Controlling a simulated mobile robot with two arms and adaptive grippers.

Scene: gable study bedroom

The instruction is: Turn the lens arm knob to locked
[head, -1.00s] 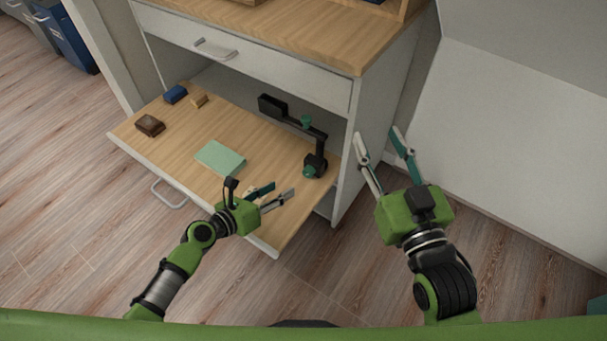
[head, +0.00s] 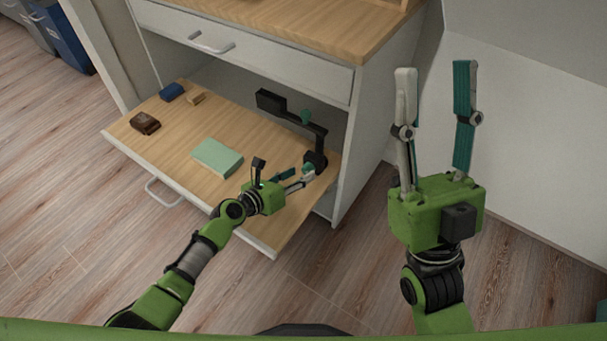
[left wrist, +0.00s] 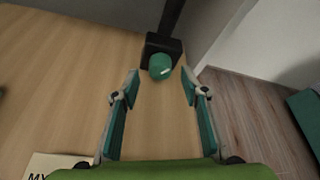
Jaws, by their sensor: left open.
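The black lens arm (head: 300,119) stands at the right rear of the pull-out wooden board, with a dark block at its raised left end. One green knob (head: 305,116) is on the upper arm. Another green knob sits low on the front of the black base (head: 317,159); it shows clearly in the left wrist view (left wrist: 162,67). My left gripper (head: 301,175) is open just in front of the low knob, which lies ahead between its fingertips (left wrist: 160,80), apart from them. My right gripper (head: 435,67) is open and empty, raised at the right.
The board (head: 180,125) also holds a mint-green book (head: 217,157), a brown object (head: 145,123), a blue object (head: 171,92) and a small wooden block (head: 195,98). The cabinet's side panel (head: 362,140) stands close right of the lens arm.

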